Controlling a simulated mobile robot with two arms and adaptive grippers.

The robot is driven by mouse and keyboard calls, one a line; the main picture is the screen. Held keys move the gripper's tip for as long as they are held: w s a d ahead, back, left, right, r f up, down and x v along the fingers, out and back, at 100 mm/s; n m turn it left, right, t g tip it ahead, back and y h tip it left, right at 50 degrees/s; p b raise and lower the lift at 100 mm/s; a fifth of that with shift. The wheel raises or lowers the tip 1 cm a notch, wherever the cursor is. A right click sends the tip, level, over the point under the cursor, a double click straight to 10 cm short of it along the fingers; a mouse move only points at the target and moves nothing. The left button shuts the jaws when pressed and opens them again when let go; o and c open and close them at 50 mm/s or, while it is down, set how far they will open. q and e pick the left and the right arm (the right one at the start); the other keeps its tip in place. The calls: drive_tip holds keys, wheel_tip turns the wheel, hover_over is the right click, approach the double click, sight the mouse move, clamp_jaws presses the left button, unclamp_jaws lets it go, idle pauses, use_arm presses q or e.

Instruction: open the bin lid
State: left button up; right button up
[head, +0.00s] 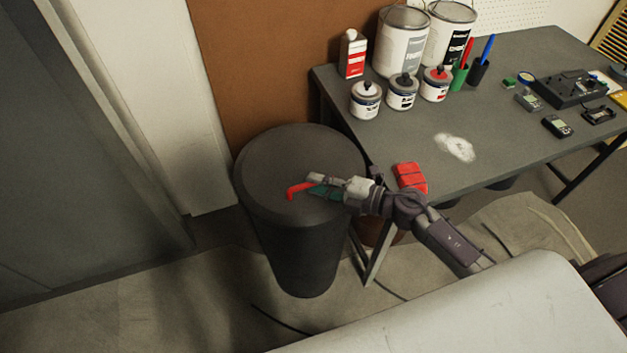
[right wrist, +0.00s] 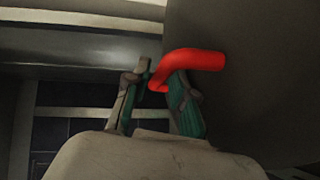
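The bin (head: 300,250) is a dark grey round can standing left of the workbench. Its flat grey lid (head: 278,155) lies closed on top. A bent red handle (head: 298,190) sits on the lid's front part. My right gripper (head: 318,186) reaches in from the right, low over the lid. In the right wrist view its green-padded fingers (right wrist: 160,75) are on either side of one end of the red handle (right wrist: 200,60) and look closed against it. The fingers partly hide that end. My left gripper is not in view.
The grey workbench (head: 500,125) stands right of the bin, with paint cans (head: 402,45), small jars, pen cups and electronics. A red block (head: 411,177) lies at its near corner, close to my right arm. A brown panel (head: 270,60) rises behind the bin.

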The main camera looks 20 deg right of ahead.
drive_tip(key=shift+w+a, duration=0.5)
clamp_jaws()
